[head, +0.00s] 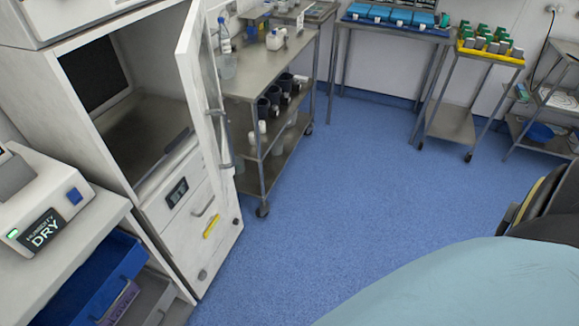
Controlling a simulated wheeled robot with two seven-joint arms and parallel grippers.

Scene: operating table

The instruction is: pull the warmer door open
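The warmer is the tall white cabinet (150,215) at the left in the head view. Its white door (195,65) stands open, swung outward on the right side of the opening and seen nearly edge-on. A handle (216,112) shows along the door's edge. The dark, empty-looking interior (145,130) is exposed, with a small display (177,192) and a lower drawer-like panel below it. Neither of my grippers is in view, so contact with the door does not show.
A steel shelf trolley (255,85) with bottles and dark containers stands right of the door. A counter (60,240) with a device and blue bin is at left. A pale blue-draped surface (480,285) fills the lower right. Blue floor between is clear.

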